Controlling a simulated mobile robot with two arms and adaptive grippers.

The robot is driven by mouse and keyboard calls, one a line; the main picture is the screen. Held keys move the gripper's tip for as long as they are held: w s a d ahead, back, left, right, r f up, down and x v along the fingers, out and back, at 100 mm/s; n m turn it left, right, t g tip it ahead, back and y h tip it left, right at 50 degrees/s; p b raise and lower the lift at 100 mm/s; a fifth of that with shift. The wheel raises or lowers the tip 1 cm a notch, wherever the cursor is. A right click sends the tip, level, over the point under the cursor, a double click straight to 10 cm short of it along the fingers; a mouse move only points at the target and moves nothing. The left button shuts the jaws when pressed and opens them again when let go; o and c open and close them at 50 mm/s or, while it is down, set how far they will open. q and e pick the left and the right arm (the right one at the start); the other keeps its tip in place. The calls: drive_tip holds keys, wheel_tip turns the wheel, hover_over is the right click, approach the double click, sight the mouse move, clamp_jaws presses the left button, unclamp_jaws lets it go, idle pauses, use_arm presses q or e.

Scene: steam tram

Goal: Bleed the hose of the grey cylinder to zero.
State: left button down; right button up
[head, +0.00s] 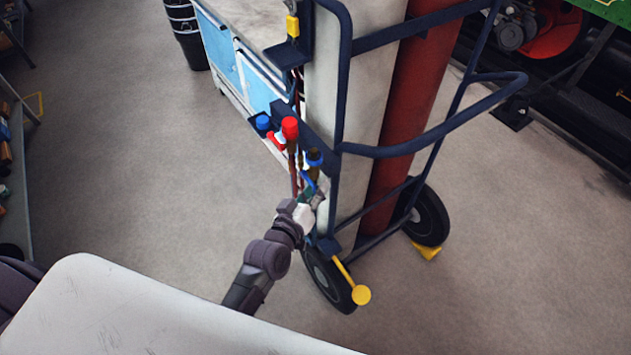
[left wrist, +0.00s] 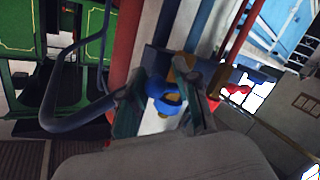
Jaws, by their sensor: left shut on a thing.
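The pale grey cylinder (head: 323,110) stands upright in a dark blue trolley beside a dark red cylinder (head: 415,95). My left gripper (head: 311,193) is low beside the grey cylinder, just below the blue-capped fitting. In the left wrist view its fingers (left wrist: 162,106) are shut on a blue knob (left wrist: 163,92) with a yellowish centre. The fingers hide part of the knob. No gauge reading can be made out. My right gripper is not in view.
The trolley's blue rail (head: 430,140) curves out at the right, above its wheels (head: 428,217). A blue-fronted cabinet (head: 216,42) stands behind.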

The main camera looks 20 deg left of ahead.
use_arm(q)
drive_tip(key=shift+w+a+r, duration=0.2)
drive_tip(key=shift+r, duration=0.3)
drive_tip(key=c, duration=0.8)
unclamp_jaws()
drive_tip(key=shift+f, duration=0.1)
drive_tip(key=shift+s+f, duration=0.15)
drive_tip(key=shift+s, duration=0.1)
drive_tip(key=shift+s, duration=0.3)
drive_tip(key=v, duration=1.1)
drive_tip(key=shift+a, duration=0.15)
